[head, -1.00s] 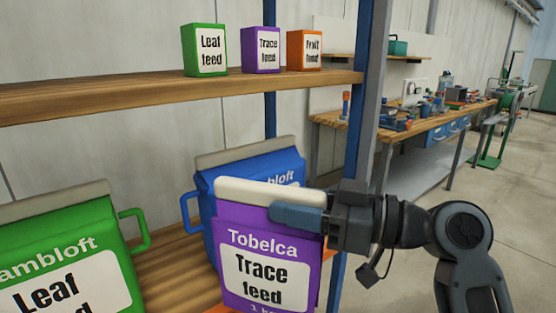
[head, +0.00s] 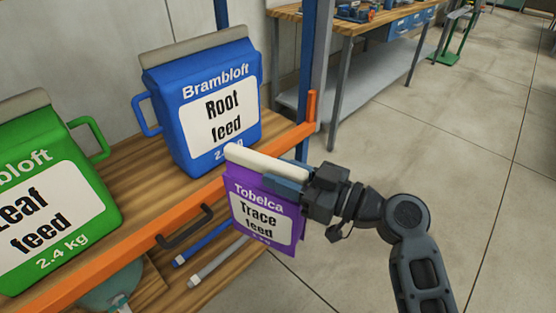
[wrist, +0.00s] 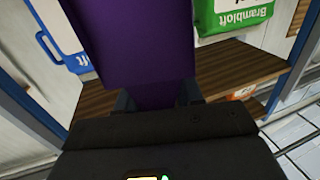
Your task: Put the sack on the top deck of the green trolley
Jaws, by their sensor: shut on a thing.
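A purple "Tobelca Trace feed" sack (head: 264,212) with a cream top strip hangs upright in my gripper (head: 286,183). My gripper is shut on its top edge and holds it just in front of the shelf's orange front beam. In the wrist view the purple sack (wrist: 135,45) fills the middle, between the fingers of my gripper (wrist: 156,100).
A blue "Root feed" sack (head: 205,108) and a green "Leaf feed" sack (head: 48,195) stand on the wooden shelf. An orange beam (head: 135,250) and blue post edge the rack. A workbench (head: 345,40) stands behind. Concrete floor (head: 480,170) at right is clear.

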